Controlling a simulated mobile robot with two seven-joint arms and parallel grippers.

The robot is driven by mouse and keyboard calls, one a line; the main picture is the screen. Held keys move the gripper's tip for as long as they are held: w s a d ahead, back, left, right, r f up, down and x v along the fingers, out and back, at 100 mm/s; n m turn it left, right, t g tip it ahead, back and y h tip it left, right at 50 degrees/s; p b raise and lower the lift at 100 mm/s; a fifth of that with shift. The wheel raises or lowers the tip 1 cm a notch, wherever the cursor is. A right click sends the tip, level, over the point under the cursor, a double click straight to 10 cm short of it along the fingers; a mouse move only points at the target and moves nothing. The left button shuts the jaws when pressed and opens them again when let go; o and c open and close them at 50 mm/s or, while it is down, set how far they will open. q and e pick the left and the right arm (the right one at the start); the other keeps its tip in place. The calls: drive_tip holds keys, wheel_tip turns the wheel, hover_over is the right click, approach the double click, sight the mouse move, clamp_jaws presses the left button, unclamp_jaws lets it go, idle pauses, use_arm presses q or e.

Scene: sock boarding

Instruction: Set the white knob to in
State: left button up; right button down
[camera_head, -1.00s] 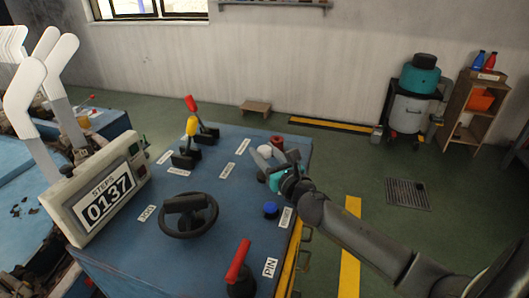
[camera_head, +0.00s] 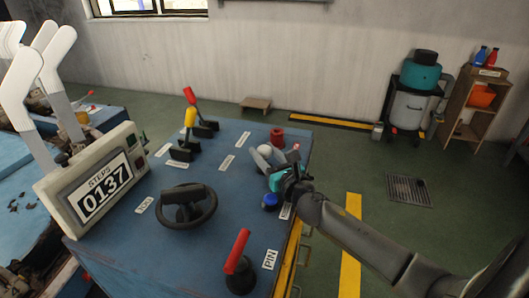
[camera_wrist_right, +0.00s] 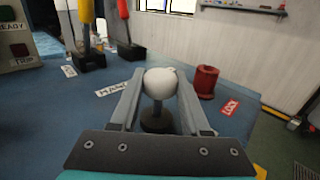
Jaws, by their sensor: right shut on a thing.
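The white knob (camera_wrist_right: 160,83) is a round ball on a short dark stem and base, standing on the blue console top (camera_head: 232,200). In the head view the white knob (camera_head: 264,150) shows near the console's back right, partly hidden by my gripper. My right gripper (camera_wrist_right: 160,90) is shut on the white knob, one finger on each side of the ball. In the head view my right gripper (camera_head: 268,158) reaches in from the right. My left gripper is not in view.
A red cylinder (camera_head: 277,135) stands just behind the knob. A blue button (camera_head: 270,201), a red-handled lever (camera_head: 238,255), a black handwheel (camera_head: 185,205) and red and yellow levers (camera_head: 190,120) share the console. A step counter (camera_head: 95,185) stands at the left.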

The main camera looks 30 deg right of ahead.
drive_tip(key=shift+f, duration=0.3)
drive_tip(key=c, duration=0.8)
unclamp_jaws()
drive_tip(key=o, duration=0.4)
drive_tip(key=shift+r, duration=0.1)
drive_tip(key=shift+o, duration=0.2)
